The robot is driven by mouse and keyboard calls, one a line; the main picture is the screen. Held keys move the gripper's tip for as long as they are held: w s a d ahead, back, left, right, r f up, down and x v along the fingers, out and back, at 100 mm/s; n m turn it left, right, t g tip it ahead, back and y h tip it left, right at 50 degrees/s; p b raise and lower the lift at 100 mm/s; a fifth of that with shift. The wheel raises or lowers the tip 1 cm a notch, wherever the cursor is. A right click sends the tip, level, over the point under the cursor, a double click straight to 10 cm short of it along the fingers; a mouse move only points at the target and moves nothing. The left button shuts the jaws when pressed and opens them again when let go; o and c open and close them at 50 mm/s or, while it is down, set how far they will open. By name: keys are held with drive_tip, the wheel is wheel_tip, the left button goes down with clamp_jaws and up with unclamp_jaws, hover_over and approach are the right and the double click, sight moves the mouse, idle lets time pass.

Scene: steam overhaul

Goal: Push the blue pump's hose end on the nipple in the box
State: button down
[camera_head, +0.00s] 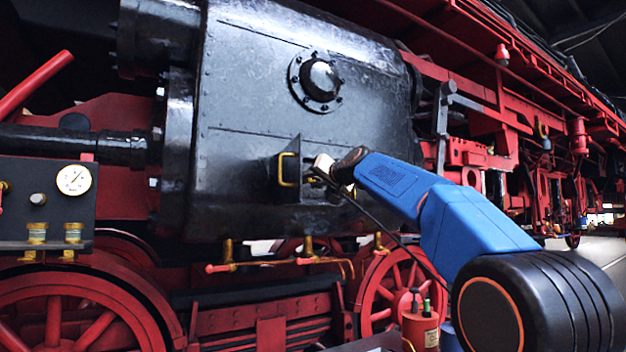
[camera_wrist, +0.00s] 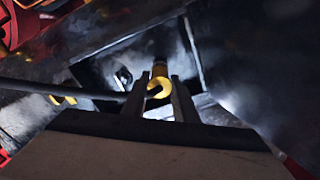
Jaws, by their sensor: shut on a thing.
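In the wrist view my gripper (camera_wrist: 160,98) is shut on the brass-yellow hose end (camera_wrist: 159,84), which points into the open dark box (camera_wrist: 194,52). The black hose (camera_wrist: 70,91) runs in from the left and bends into the back of the hose end. I cannot tell the nipple apart; the hose end may cover it, so contact is unclear. In the head view my gripper (camera_head: 319,172) is at the right side of the box (camera_head: 284,193) on the black cylinder. The hose hangs down behind my arm. A blue object, perhaps the pump (camera_head: 450,337), is mostly hidden low down.
A yellow handle (camera_head: 288,169) stands out at the box's left. Brass cocks with red handles (camera_head: 228,266) hang under the cylinder (camera_head: 250,90). A gauge panel (camera_head: 50,200) is at the far left. A red can (camera_head: 420,328) stands low beside my arm.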

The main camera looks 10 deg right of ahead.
drive_tip(key=shift+x, duration=1.15)
drive_tip(key=c, duration=1.3)
unclamp_jaws()
drive_tip(key=shift+c, duration=0.2)
drive_tip(key=v, duration=1.7)
drive_tip(key=shift+s, duration=0.15)
drive_tip(key=s+d+f+g+h, duration=0.1)
drive_tip(key=s+f+g, duration=0.3)
drive_tip(key=s+f, duration=1)
drive_tip(key=s+f+n+g+h, duration=0.1)
drive_tip(key=s+f+g, duration=0.3)
drive_tip(key=s+f, duration=1.1)
drive_tip(key=s+d+f+n+g+h, duration=0.1)
drive_tip(key=s+f+g+h, duration=0.2)
drive_tip(key=s+f, duration=1.1)
wheel_tip(320, 180, down, 18)
drive_tip(key=shift+s+d+f+g+h, duration=0.1)
drive_tip(key=shift+s+d+g+h, duration=0.2)
drive_tip(key=shift+g, duration=0.4)
drive_tip(key=shift+w, duration=0.1)
